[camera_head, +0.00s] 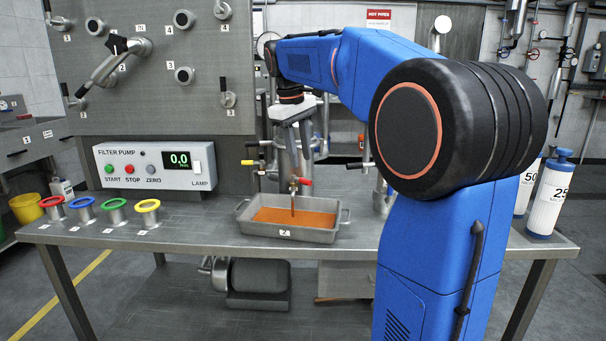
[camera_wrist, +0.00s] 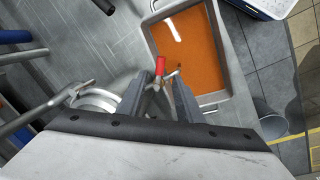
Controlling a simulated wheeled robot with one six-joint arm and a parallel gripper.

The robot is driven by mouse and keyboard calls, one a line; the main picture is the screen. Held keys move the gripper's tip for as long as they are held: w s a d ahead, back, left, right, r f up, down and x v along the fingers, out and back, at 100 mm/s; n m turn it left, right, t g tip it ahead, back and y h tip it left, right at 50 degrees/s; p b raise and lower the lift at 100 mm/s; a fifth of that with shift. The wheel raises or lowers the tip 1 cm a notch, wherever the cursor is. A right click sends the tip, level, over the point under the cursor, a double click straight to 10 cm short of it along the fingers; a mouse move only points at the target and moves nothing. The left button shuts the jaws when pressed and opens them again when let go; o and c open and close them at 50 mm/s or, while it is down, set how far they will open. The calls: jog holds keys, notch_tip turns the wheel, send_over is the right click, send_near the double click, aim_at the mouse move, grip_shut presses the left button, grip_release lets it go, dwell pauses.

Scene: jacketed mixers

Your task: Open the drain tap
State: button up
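The drain tap has a red handle (camera_head: 303,182) and a thin metal spout, standing over a grey tray (camera_head: 262,231) of orange liquid. In the wrist view the red handle (camera_wrist: 160,67) shows just beyond and between my fingertips, with the tray (camera_wrist: 149,36) past it. My gripper (camera_head: 296,160) points down above the tap in the head view. In the wrist view my gripper (camera_wrist: 160,88) is open, its two fingers apart with a gap between them. Part of the tap body is hidden behind the fingers, and I cannot tell whether they touch it.
A yellow-handled valve (camera_head: 248,162) sits left of my gripper. The filter pump box (camera_head: 155,165) stands at the back left. Several coloured rings on stubs, one green (camera_head: 115,204), line the left of the bench. White filter cartridges (camera_head: 549,196) stand at the right.

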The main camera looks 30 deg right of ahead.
aim_at(304, 179)
jog(key=f, duration=0.3)
jog(key=d+f, duration=0.1)
jog(key=f, duration=0.2)
jog(key=shift+w+d+f, duration=0.1)
jog(key=shift+w+f, duration=0.05)
jog(key=shift+c, duration=0.3)
grip_shut()
